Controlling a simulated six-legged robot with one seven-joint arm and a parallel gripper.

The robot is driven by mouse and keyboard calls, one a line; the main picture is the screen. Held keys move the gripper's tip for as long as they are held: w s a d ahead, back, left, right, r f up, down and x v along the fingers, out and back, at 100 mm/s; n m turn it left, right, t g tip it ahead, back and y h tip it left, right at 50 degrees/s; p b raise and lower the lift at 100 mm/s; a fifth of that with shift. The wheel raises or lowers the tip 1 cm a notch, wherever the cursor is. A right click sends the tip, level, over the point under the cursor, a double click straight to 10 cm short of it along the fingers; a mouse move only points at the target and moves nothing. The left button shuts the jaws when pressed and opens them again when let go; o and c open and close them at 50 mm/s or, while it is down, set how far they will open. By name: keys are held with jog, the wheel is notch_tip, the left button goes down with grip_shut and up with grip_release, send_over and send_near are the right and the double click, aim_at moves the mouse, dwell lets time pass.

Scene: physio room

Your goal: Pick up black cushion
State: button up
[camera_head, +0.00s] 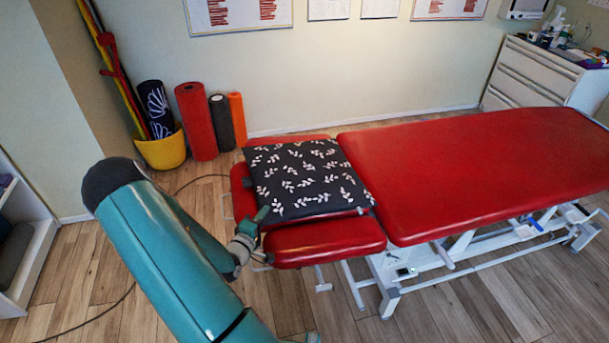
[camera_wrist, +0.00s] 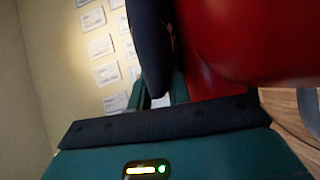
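The black cushion (camera_head: 305,177) has a white leaf pattern. It lies flat on the red head section of the treatment table, in the middle of the head view. My gripper (camera_head: 257,222) is at the cushion's near left corner, with one finger showing above its edge. In the wrist view the dark cushion (camera_wrist: 150,45) reaches down between the two teal fingers of my gripper (camera_wrist: 160,94). The fingers stand apart, one on each side of its edge, with a small gap showing. The lower finger is hidden in the head view.
The long red treatment table (camera_head: 480,165) extends to the right on a white frame. A yellow bucket (camera_head: 162,152) and red roller (camera_head: 196,122) stand by the back wall. A white drawer unit (camera_head: 538,75) is at the far right. A cable crosses the wooden floor at left.

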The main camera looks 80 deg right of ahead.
jog(key=shift+c, duration=0.5)
grip_shut()
